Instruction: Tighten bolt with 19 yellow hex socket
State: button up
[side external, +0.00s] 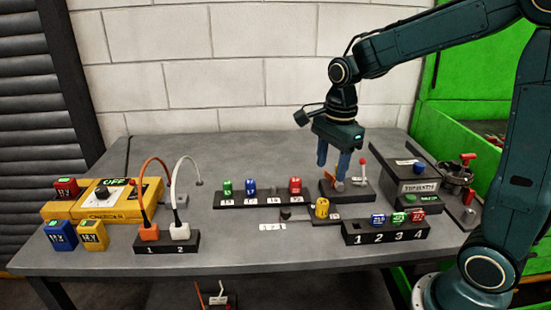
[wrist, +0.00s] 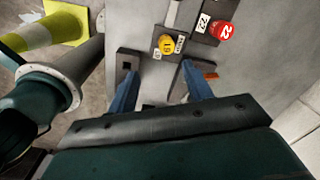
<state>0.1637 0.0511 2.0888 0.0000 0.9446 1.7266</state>
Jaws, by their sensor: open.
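The yellow socket (side external: 321,208) stands upright in a small dark holder in front of my gripper; its number is too small to read. It also shows in the wrist view (wrist: 166,43), ahead of the fingertips. My gripper (side external: 335,166) is open, with its blue fingers pointing down over a dark base (side external: 363,194) that carries a red-tipped lever (side external: 362,163). A small grey part shows near the fingertips; I cannot tell whether they touch it. In the wrist view the open fingers (wrist: 158,82) have no held object visible between them. I cannot make out the bolt clearly.
A rear rack holds green (side external: 227,187), blue (side external: 250,187) and red (side external: 295,186) sockets. A dark grey box (side external: 420,188) stands right, yellow equipment (side external: 105,200) left. The tabletop's front middle is mostly clear.

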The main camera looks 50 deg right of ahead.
aim_at(323, 201)
jog(key=w+f+m, duration=0.1)
jog(key=d+f+m, duration=0.1)
jog(key=m, duration=0.1)
jog(key=shift+w+g, duration=0.3)
jog(key=shift+w, duration=0.1)
jog(key=shift+f, duration=0.2)
jog(key=shift+f, duration=4.85)
jog(key=c, duration=1)
